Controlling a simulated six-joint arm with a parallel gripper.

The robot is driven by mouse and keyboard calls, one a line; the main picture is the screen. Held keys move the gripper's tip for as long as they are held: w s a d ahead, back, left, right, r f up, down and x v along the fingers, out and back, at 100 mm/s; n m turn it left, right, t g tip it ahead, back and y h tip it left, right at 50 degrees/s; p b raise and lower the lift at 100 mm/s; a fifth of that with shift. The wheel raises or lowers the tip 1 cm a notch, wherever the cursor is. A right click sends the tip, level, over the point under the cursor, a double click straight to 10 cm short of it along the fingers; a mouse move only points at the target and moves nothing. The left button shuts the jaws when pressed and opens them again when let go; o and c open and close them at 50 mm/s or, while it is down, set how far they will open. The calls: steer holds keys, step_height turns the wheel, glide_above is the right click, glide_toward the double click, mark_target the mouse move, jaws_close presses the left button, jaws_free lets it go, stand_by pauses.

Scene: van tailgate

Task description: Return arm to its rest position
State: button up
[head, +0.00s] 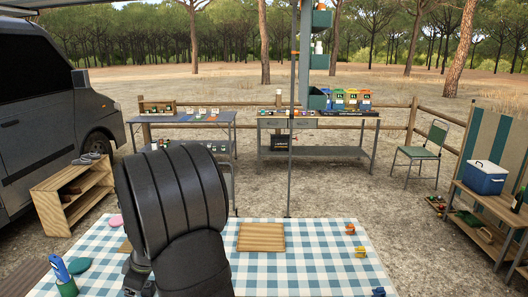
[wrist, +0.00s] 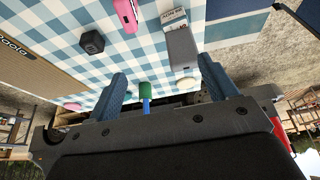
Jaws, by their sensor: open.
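My arm's dark links fill the lower left foreground of the head view and hide part of the table with the blue-and-white checked cloth (head: 310,262). Part of my gripper's dark body shows low beside the arm, but its fingertips are not clear there. In the wrist view the two blue fingers of my gripper (wrist: 163,68) stand wide apart. Nothing is held between them. A green cup with a blue item (wrist: 145,90) appears in the gap, farther off. The checked cloth also shows beyond the fingers (wrist: 75,65).
A wooden board (head: 260,237) and small orange items (head: 360,252) lie on the cloth. The wrist view shows a black block (wrist: 92,41), a pink item (wrist: 126,15) and a grey box (wrist: 182,47). A wooden shelf (head: 72,192) stands left, a cooler (head: 486,178) right.

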steer(key=a+f, duration=0.2)
steer(key=a, duration=0.7)
steer(key=a+f, duration=0.3)
steer(key=a, duration=0.6)
steer(key=s+a+f, duration=0.1)
steer(key=a+f, duration=0.2)
steer(key=a, duration=0.7)
steer(key=shift+f, duration=0.25)
steer(key=shift+d, duration=0.1)
stand_by(0.6)
steer(key=o, duration=0.5)
steer(key=w+d+r+m+h, duration=0.1)
steer(key=d+r+m, duration=0.3)
steer(key=d, duration=0.6)
steer(key=w+d+r+m+h, duration=0.1)
steer(key=d+m, duration=0.4)
steer(key=d, duration=0.6)
steer(key=s+d+r+m+h, duration=0.1)
steer(key=s+d+m, duration=0.1)
steer(key=d+m, duration=0.5)
steer(key=s+d+r+m+h, duration=0.1)
steer(key=s+d+m, duration=0.15)
steer(key=d, duration=0.85)
steer(key=shift+n, duration=0.25)
step_height(320, 180, down, 10)
steer(key=shift+d+r, duration=0.1)
